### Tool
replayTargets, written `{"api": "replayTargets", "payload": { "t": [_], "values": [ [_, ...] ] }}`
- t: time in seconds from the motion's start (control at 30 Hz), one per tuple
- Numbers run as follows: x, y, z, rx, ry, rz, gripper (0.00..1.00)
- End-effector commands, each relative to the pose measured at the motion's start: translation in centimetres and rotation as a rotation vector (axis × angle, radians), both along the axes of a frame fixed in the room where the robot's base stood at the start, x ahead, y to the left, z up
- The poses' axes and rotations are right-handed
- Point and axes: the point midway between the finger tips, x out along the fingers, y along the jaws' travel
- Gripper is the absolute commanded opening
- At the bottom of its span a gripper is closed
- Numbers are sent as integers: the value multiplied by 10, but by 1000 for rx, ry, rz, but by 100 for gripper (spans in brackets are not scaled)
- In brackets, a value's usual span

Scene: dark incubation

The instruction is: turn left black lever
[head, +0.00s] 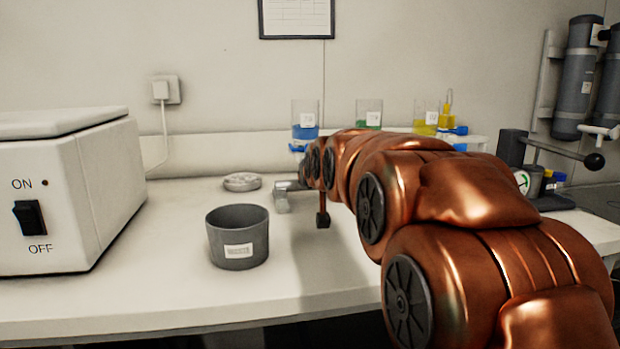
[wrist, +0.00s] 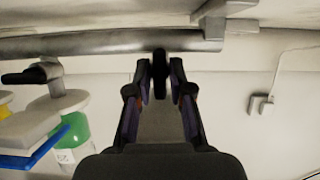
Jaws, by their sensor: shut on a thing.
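In the wrist view, which looks upside down, my gripper (wrist: 160,88) has its two dark fingers closed around a slim black lever (wrist: 159,60). This lever is on a grey horizontal pipe (wrist: 85,44). A second black lever (wrist: 24,77) stands apart at the left of that view, by a pale fitting. In the head view my copper arm covers most of the pipe, the levers and my gripper. Only a short grey pipe end (head: 287,186) shows left of the arm.
A dark grey pot (head: 239,240) and a round glass dish (head: 242,181) stand left of my arm. A white box with a switch (head: 60,190) fills the far left. Beakers with blue (head: 305,122), green (head: 369,114) and yellow (head: 426,117) liquid stand behind. The front of the bench is clear.

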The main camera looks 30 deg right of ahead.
Motion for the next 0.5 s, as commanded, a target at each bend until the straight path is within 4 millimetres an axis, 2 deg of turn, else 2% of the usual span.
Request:
{"api": "replayTargets", "payload": {
  "t": [0.03, 0.07, 0.2, 0.5],
  "values": [
    [0, 0, 1, -1, -3, 0, 0],
    [0, 0, 1, -1, -3, 0, 23],
    [0, 0, 1, -1, -2, 0, 37],
    [0, 0, 1, 0, -1, 0, 39]
  ]
}}
